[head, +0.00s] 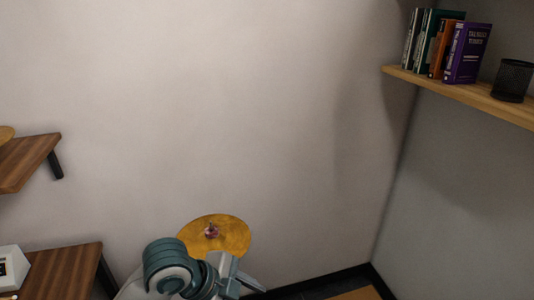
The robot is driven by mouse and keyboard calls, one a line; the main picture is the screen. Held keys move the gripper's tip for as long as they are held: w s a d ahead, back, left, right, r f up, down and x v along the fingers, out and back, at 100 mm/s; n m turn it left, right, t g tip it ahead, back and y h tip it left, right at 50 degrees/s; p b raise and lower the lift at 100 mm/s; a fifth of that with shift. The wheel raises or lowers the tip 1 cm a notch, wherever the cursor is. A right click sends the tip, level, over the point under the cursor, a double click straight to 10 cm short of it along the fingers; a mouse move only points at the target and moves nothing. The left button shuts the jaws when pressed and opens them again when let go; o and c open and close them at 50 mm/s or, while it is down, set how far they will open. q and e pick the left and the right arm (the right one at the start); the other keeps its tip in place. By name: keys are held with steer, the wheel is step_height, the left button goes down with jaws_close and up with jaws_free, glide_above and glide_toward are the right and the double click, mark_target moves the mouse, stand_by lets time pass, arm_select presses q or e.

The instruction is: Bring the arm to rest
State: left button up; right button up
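One of my arms, teal and white, rises into the head view at the bottom, left of centre, and seems to come from the left. A blocky grey-teal part lies at its right end; I cannot make out any fingertips there or whether they hold anything. My other arm does not show. A gold cymbal (228,224) with a small reddish fitting (211,231) at its middle is behind the arm in this view, and its lower edge is partly hidden. I cannot tell whether the arm touches it.
A wooden shelf (470,92) at the upper right holds several books (468,52) and a black mesh cup (512,79). Wooden surfaces (25,162) and (68,272) stick in at the left, the lower with a white device (12,268). The wall above the cymbal is bare.

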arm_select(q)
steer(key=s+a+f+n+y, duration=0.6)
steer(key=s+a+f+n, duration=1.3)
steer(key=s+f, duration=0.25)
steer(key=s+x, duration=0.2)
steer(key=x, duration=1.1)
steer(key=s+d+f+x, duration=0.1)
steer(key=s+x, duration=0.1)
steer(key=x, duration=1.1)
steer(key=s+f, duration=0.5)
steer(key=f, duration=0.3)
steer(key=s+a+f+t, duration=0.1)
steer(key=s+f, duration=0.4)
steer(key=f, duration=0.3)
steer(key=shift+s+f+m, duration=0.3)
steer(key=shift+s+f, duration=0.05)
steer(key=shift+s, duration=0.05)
